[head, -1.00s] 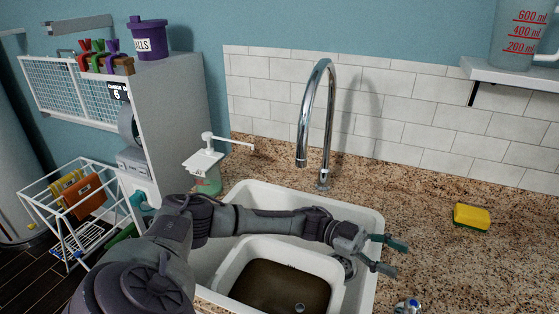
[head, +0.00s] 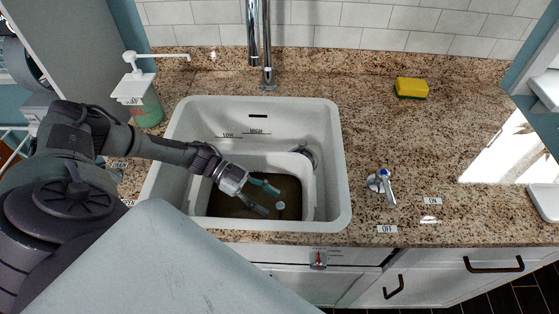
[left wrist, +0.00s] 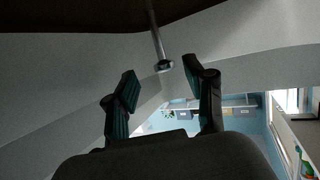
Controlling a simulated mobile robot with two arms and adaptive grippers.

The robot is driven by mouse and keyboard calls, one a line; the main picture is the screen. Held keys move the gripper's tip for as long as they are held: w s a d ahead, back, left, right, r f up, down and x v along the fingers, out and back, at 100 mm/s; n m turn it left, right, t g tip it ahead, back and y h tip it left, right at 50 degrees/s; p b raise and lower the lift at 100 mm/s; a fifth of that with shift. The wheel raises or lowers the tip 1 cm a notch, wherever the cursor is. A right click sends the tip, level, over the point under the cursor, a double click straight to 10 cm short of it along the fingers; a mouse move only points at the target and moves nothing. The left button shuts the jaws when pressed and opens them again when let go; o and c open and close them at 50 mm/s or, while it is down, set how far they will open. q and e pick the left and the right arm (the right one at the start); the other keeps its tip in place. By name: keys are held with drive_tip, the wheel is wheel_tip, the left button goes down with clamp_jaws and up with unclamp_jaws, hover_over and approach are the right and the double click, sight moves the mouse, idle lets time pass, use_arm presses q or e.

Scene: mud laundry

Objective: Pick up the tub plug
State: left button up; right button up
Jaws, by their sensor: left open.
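The tub plug (head: 280,205) shows as a small pale round knob standing in the dark brown water of the white inner tub (head: 316,195). In the left wrist view it is a thin metal stem with a round knob (left wrist: 163,66) at its end. My left gripper (head: 271,198) is open over the tub, its two teal-tipped fingers pointing right toward the knob. In the left wrist view the knob appears between and just beyond the open fingertips (left wrist: 161,80); it looks untouched. The plug's lower end is hidden by the water. My right gripper is out of view.
The tub stands inside a white sink (head: 340,185) with a tall chrome faucet (head: 266,45) behind. A soap dispenser (head: 143,100) is at left, a blue-topped tap handle (head: 382,182) and yellow sponge (head: 411,88) at right. Counter at right is mostly clear.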

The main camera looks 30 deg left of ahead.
sight(277, 204)
use_arm(q)
drive_tip(key=shift+w+r+p+x, duration=0.1)
drive_tip(key=shift+p+x, duration=0.15)
drive_tip(key=shift+x, duration=0.8)
drive_tip(key=shift+w+r+p+x, duration=0.15)
drive_tip(key=shift+p+x, duration=0.1)
drive_tip(key=shift+x, duration=0.75)
clamp_jaws()
